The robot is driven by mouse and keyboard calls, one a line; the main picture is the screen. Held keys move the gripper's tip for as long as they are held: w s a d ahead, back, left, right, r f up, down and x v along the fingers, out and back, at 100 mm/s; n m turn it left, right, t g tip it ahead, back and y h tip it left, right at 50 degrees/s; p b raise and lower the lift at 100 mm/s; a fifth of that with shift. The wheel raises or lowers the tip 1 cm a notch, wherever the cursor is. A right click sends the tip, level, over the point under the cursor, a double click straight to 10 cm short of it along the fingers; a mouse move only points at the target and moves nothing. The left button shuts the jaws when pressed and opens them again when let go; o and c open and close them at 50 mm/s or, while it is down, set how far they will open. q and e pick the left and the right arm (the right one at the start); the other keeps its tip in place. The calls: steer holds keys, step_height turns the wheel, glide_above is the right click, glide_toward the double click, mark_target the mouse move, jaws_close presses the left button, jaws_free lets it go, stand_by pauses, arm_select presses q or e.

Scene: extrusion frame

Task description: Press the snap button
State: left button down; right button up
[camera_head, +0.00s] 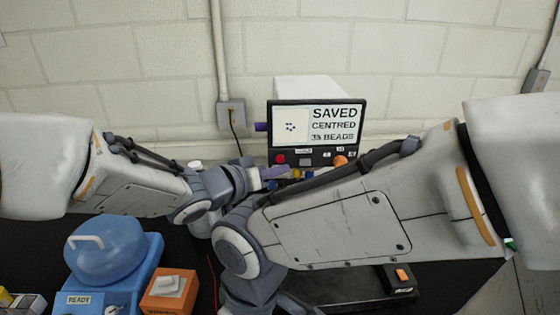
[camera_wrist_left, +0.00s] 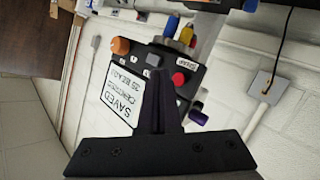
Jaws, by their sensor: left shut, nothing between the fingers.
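The console (camera_head: 318,102) stands at the back with a screen reading SAVED, CENTRED, 35 BEADS. A red button (camera_head: 280,158) sits at the lower left of its panel; it also shows in the left wrist view (camera_wrist_left: 178,78), with a small label beside it that seems to read SNAP. My left gripper (camera_head: 274,172) is shut and empty, just below and in front of the red button. In the left wrist view its fingers (camera_wrist_left: 158,78) point toward the panel beside the button; I cannot tell if they touch it. My right gripper is out of view.
An orange knob (camera_head: 340,161) and small pale buttons share the panel. Coloured items stand below it, partly hidden by my right forearm, which crosses the middle. A blue machine (camera_head: 150,262) marked READY and an orange box (camera_head: 168,300) stand at lower left.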

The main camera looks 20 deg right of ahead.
arm_select(q)
steer(key=s, duration=0.1)
steer(key=s+a, duration=0.1)
steer(key=s, duration=0.1)
steer(key=shift+s, duration=0.15)
steer(key=shift+b, duration=0.3)
stand_by(0.4)
steer(key=s+a+f+n+y+b, duration=0.1)
steer(key=s+a+f+y+b, duration=0.1)
steer(key=a+f+y+b, duration=0.3)
steer(key=s+a+f+y, duration=0.3)
steer(key=a+f, duration=0.5)
steer(key=s+a+f+m+g+y+b, duration=0.1)
steer(key=s+a+f+g, duration=0.2)
steer(key=s, duration=0.5)
steer(key=s+a+f+m+g+y+b, duration=0.1)
steer(key=s+a+f+g, duration=0.3)
steer(key=s, duration=0.5)
steer(key=shift+a+f+g+y+b, duration=0.35)
steer(key=shift+a+y+b, duration=0.4)
steer(key=shift+a, duration=0.35)
